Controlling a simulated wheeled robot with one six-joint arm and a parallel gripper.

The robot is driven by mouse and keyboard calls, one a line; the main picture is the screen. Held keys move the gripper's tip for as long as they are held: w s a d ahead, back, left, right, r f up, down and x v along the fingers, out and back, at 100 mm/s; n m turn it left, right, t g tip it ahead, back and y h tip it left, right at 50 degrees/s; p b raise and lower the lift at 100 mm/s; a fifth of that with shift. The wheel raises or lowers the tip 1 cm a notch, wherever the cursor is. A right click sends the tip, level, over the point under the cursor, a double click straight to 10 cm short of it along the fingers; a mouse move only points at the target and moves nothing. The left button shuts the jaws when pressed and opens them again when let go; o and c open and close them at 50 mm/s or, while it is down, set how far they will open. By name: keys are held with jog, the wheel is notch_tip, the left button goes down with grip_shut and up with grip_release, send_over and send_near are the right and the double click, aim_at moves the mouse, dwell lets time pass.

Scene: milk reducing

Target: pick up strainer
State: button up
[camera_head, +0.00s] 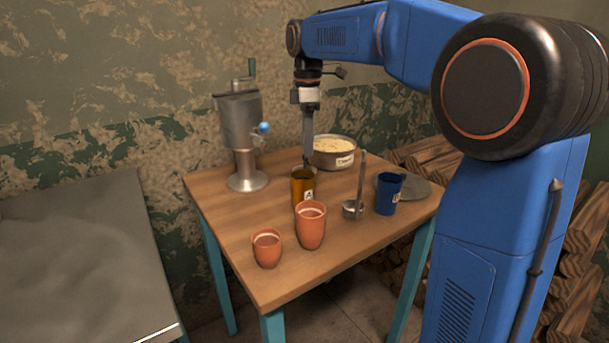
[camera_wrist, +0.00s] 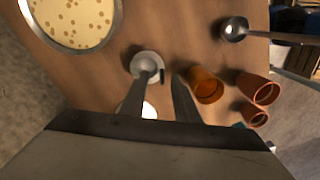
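My gripper (camera_head: 309,163) points straight down over the table, behind the amber cup. In the wrist view my gripper (camera_wrist: 165,76) has its two fingers apart. A small round pale metal utensil (camera_wrist: 147,64), which looks like the strainer, is at the left fingertip. Its short dark-tipped handle shows between the fingertips, and no grip on it is visible. In the head view this utensil is mostly hidden by the amber cup and my gripper. A ladle-like metal utensil (camera_head: 353,209) with an upright handle stands farther right; it also shows in the wrist view (camera_wrist: 235,29).
The amber cup (camera_head: 303,186) stands close to my gripper. Two clay cups (camera_head: 311,226) (camera_head: 267,249) stand in front. A blue cup (camera_head: 389,194) is at right by a grey plate (camera_head: 416,187). A pot (camera_head: 335,153) is behind; a metal separator (camera_head: 242,125) stands left.

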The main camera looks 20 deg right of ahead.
jog(key=shift+s+a+f, duration=0.1)
jog(key=shift+s+f, duration=0.1)
jog(key=shift+f, duration=1.1)
jog(key=shift+s+f, duration=0.15)
jog(key=shift+f, duration=1.1)
grip_shut()
